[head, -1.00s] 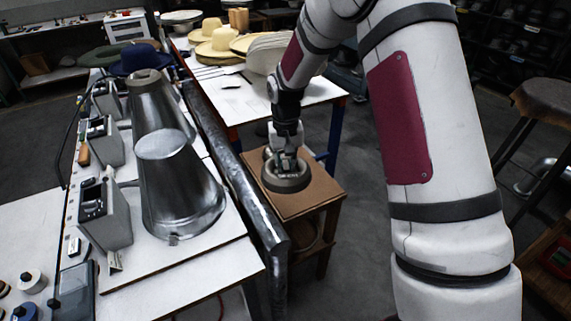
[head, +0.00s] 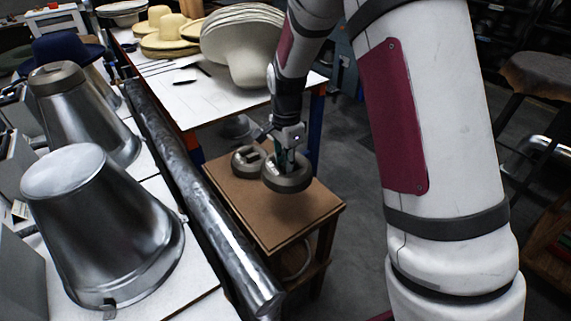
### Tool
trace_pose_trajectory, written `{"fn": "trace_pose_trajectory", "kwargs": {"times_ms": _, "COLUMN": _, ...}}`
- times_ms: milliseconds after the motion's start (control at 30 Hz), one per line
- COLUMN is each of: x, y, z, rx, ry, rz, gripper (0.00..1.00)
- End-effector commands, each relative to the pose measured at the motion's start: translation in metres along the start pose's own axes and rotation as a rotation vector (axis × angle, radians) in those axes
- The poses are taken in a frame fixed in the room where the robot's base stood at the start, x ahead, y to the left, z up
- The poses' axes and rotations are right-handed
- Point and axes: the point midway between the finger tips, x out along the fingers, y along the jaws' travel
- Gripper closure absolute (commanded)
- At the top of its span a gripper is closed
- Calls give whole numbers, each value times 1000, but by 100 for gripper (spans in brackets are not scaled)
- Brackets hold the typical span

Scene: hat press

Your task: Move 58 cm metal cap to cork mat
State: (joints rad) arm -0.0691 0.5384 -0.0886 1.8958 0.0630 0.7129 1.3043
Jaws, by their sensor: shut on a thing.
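My gripper (head: 287,148) is shut on a round grey metal cap (head: 288,180), holding it by its middle. The cap hangs roughly level, a little above a small wooden stand, with a shadow on the stand's brown top (head: 262,215). A second, similar cap (head: 243,163) sits on that top at the back left, close beside the held one. A third round cap (head: 57,75) sits on the far metal cone. No size marks are readable, so I cannot tell which cap is 58 cm. I cannot tell whether the brown top is the cork mat.
A thick metal pipe (head: 205,195) runs along the bench edge beside the stand. A white table (head: 205,105) with straw hats (head: 245,45) is behind. The stand's front is clear.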

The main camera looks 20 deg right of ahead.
Motion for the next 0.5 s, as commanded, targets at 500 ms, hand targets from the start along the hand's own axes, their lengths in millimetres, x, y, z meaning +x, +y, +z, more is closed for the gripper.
{"fn": "trace_pose_trajectory", "kwargs": {"times_ms": 500, "x": 21, "y": -5, "z": -1, "rx": 161, "ry": -4, "rz": -5, "gripper": 100}}
